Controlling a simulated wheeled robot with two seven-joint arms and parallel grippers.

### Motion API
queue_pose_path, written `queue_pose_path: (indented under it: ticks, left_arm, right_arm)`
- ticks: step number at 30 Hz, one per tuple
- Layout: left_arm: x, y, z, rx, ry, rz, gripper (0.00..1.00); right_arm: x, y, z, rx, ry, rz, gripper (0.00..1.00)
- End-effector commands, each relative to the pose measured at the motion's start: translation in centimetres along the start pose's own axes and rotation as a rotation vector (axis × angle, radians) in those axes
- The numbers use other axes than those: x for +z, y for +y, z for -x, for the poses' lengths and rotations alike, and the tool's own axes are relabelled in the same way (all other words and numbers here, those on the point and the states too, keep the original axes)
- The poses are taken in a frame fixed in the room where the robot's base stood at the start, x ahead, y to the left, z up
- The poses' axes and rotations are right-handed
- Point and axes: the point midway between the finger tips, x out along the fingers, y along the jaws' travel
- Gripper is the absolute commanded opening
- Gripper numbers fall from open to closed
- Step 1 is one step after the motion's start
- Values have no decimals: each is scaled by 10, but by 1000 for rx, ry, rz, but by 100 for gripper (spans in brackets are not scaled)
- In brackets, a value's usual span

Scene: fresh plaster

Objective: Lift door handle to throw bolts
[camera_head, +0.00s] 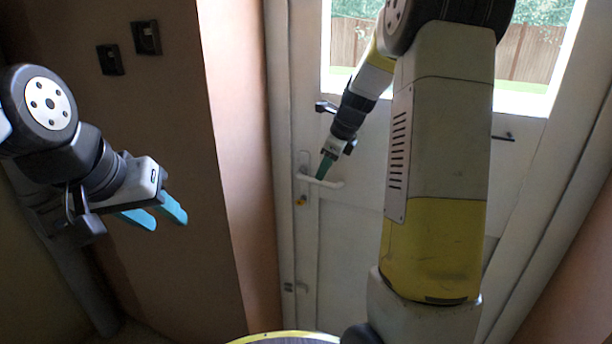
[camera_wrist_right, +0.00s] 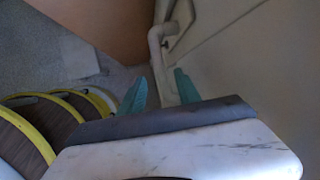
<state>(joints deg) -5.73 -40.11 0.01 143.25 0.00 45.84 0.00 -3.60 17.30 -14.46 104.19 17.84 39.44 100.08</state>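A white door handle (camera_head: 328,183) sticks out to the right from its plate on the white door (camera_head: 350,235), its lever roughly level. In the right wrist view the handle (camera_wrist_right: 157,52) runs down between my two teal fingers. My right gripper (camera_head: 323,168) is at the lever, fingers pointing down; in the right wrist view the gripper (camera_wrist_right: 160,90) is open, with a gap between its fingers. Whether a finger touches the lever I cannot tell. My left gripper (camera_head: 156,216) is open and empty, away from the door at the left.
A yellow key or cylinder piece (camera_head: 300,200) sits below the handle. The door has a window (camera_head: 345,45) above. A brown wall (camera_head: 235,130) with dark switches (camera_head: 146,38) stands left of the frame. My right arm hides much of the door's middle.

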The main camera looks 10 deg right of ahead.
Motion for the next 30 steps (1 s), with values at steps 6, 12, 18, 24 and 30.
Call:
queue_pose_path:
  ticks: [6, 12, 18, 24, 30]
  left_arm:
    - [0, 0, 0, 0, 0, 0, 40]
    - [0, 0, 0, 0, 0, 0, 40]
    - [0, 0, 0, 0, 0, 0, 40]
    - [0, 0, 0, 0, 0, 0, 40]
    - [0, 0, 0, 0, 0, 0, 40]
  right_arm:
    - [0, 0, -35, 2, 1, 1, 40]
    - [0, 0, -48, 0, 0, 2, 40]
    - [0, 0, -48, -1, -1, 2, 40]
    - [0, 0, -48, 0, -1, 3, 10]
    - [0, 0, -48, 0, -1, 3, 0]
